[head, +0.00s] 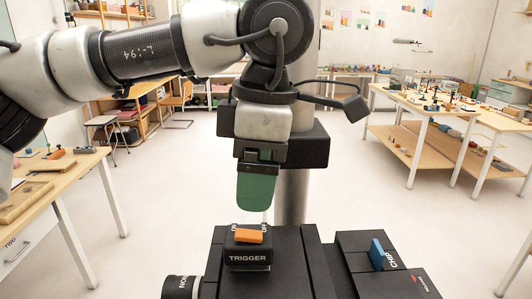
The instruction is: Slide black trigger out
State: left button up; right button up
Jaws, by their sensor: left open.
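The black trigger (247,259) is a small block with the white word TRIGGER on its front. It sits at the top of a black device in the lower middle of the head view. An orange switch (249,236) lies on top of it, beside white ON and OFF marks. My left gripper (257,205) points down above the trigger and appears apart from it. It is open; its green finger pads are seen side-on, so the gap between them is hidden. My right gripper is not in view.
The black device (318,270) fills the lower middle. On its right is a section marked CHIP with an upright blue tab (377,254). A dark cylinder (181,287) is at its left. Wooden tables with small items stand at left (70,178) and right; the floor between is clear.

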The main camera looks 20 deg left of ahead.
aim_at(247, 240)
pick_arm(q)
jog(key=shift+f, duration=0.25)
jog(key=f, duration=0.1)
jog(key=s+f+p, duration=0.1)
jog(key=f, duration=0.1)
jog(key=shift+s+a+f, duration=0.15)
jog(key=shift+a+f, duration=0.05)
jog(key=shift+f, duration=0.05)
jog(key=f, duration=0.3)
jog(key=f+p, duration=0.1)
jog(key=f, duration=0.1)
jog(key=shift+w+a+f, duration=0.15)
jog(key=shift+w+a, duration=0.05)
jog(key=shift+a, duration=0.15)
jog(key=shift+f, duration=0.3)
jog(key=shift+s+f, duration=0.1)
jog(key=shift+f, duration=0.15)
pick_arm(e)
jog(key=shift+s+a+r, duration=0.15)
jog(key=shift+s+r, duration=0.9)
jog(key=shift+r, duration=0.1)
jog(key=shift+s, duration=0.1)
pick_arm(q)
jog(key=shift+c, duration=0.8)
jog(key=c, duration=0.9)
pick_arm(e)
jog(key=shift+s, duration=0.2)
